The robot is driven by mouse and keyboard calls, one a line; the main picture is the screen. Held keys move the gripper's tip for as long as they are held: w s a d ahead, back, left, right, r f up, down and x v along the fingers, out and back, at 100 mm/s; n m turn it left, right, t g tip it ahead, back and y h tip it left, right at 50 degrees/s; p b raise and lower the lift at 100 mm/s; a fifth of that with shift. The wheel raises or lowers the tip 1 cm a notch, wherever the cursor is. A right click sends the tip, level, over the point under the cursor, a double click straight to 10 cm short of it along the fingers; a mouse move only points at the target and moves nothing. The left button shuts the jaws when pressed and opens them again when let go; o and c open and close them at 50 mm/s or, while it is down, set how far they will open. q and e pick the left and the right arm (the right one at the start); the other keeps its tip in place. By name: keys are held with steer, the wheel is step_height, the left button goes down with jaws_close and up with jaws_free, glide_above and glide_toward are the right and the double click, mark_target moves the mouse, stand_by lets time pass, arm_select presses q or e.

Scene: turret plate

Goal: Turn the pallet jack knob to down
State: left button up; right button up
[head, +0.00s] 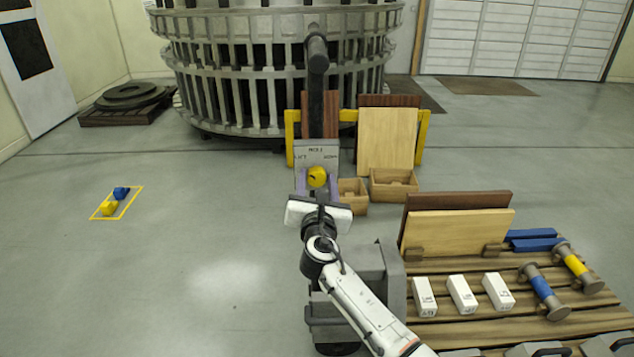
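The yellow pallet jack knob (317,177) sits on a grey panel (316,152) with small lettering; LIFT seems to be at its left and DOWN at its right. The panel is on the pallet jack, below its dark upright handle (317,90). My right gripper (318,182) reaches up to the panel from the near side. Its fingers are apart, one on each side of the knob, and I cannot tell whether they touch it. The knob's pointing direction is too small to read. My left gripper is out of view.
A wooden pallet (450,333) at the right carries boards, white boxes and blue and yellow spools. Wooden bins (393,185) and a yellow rack (423,135) stand behind the jack. A large slatted metal drum (230,75) fills the back. The left floor is mostly clear.

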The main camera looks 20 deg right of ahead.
steer(key=c, duration=0.7)
